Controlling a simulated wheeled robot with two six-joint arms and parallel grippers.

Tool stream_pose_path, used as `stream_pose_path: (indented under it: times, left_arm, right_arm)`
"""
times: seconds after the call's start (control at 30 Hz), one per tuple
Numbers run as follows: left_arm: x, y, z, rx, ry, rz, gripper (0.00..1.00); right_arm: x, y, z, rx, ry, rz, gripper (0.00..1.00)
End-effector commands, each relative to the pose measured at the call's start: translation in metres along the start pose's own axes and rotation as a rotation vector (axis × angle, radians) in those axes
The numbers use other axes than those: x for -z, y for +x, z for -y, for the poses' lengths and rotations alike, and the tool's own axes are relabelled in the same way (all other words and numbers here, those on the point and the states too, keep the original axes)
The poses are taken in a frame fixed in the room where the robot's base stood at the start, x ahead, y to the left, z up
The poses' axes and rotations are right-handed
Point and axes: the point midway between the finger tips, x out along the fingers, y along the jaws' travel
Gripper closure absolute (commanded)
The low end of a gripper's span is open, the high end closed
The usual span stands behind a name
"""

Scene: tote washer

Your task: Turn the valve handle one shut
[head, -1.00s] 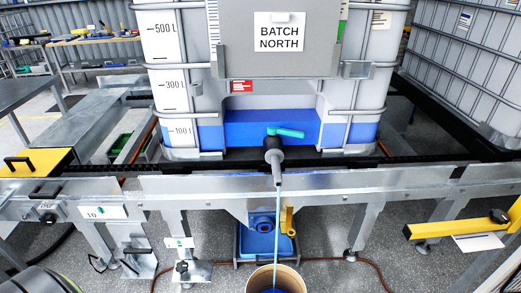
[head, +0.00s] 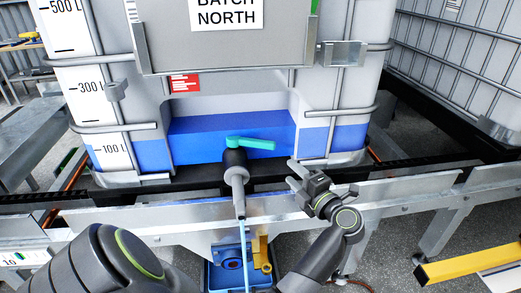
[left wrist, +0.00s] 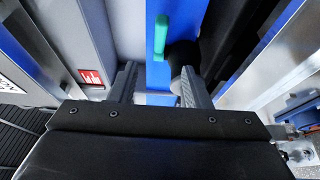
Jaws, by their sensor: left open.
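The turquoise valve handle (head: 252,143) sits on top of the dark valve (head: 234,163) at the front of the tank labelled BATCH NORTH, and points to the right. A thin light-blue stream (head: 244,258) runs down below the spout. My left gripper (head: 296,174) is open and empty, to the right of the valve and apart from it. In the left wrist view the handle (left wrist: 161,36) and the dark valve body (left wrist: 182,56) show beyond and between the open fingers (left wrist: 157,88). My right gripper is not in view.
The tank (head: 60,60) holds blue liquid at its bottom. A metal rail (head: 120,222) runs across in front of it. Below are a yellow lever (head: 263,256) and a blue tray (head: 213,275). A yellow bar (head: 465,267) juts in at lower right, and another caged tank (head: 450,60) stands at right.

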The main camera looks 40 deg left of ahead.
Motion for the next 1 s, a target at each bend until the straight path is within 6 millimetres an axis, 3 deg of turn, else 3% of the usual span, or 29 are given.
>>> stream_pose_path:
  times: [0.17,0.8,1.0]
  left_arm:
    - [0.000,0.016,-0.002,0.005,-0.006,-0.004,0.56]
    - [0.001,0.138,-0.001,0.002,-0.002,-0.005,0.56]
    - [0.001,0.164,0.000,0.004,-0.004,-0.003,0.56]
  right_arm:
    - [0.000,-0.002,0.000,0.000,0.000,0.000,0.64]
    - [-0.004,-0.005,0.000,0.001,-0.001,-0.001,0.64]
    - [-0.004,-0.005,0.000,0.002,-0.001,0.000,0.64]
